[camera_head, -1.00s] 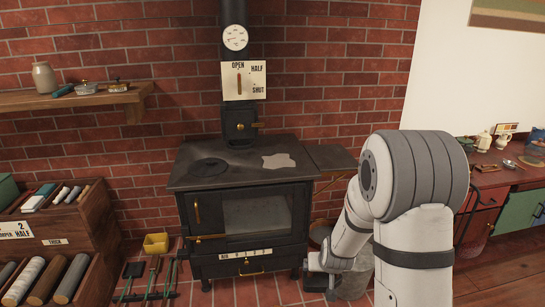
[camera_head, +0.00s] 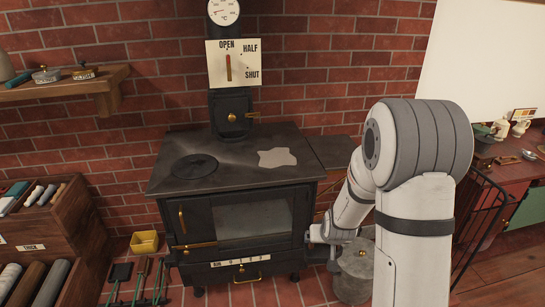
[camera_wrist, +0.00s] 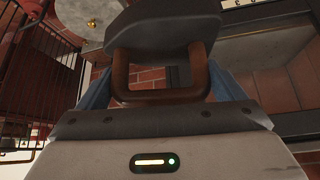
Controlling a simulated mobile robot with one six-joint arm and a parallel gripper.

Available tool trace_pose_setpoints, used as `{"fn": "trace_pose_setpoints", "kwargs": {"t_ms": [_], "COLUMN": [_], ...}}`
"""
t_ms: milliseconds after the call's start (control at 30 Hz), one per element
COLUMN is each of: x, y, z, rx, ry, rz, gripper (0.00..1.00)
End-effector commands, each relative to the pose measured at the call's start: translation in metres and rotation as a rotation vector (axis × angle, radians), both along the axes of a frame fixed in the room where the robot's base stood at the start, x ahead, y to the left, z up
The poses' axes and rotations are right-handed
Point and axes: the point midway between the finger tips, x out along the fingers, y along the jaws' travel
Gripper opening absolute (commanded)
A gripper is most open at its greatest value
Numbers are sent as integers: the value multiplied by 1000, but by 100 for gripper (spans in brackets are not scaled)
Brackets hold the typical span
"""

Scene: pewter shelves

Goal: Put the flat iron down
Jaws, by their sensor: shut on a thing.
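The flat iron (camera_wrist: 160,35) has a dark grey body and a brown loop handle (camera_wrist: 160,98). My gripper (camera_wrist: 160,88) is shut on the handle, with its bluish fingers at either side in the wrist view. In the head view my gripper (camera_head: 322,236) is beside the right side of the black stove (camera_head: 250,215), below the level of its top. A small dark part below it there may be the iron; it is too small to be sure.
The stove top holds a round plate (camera_head: 194,166) and a pale irregular patch (camera_head: 277,158). A dark side shelf (camera_head: 335,150) joins its right edge. A black rail guard (camera_head: 480,215) stands right.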

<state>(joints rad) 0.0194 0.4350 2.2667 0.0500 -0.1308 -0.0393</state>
Motion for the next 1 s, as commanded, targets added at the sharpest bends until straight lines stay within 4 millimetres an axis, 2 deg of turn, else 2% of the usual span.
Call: {"fn": "trace_pose_setpoints", "kwargs": {"t_ms": [300, 467, 567, 800, 1000], "x": [5, 26, 48, 102, 130], "y": [12, 23, 35, 71, 102], "z": [5, 27, 53, 138, 215], "rx": [1, 1, 7, -4, -10], "ry": [-7, -13, -16, -16, -16], "rz": [24, 46, 70, 123, 165], "gripper": [18, 18, 18, 18, 18]}}
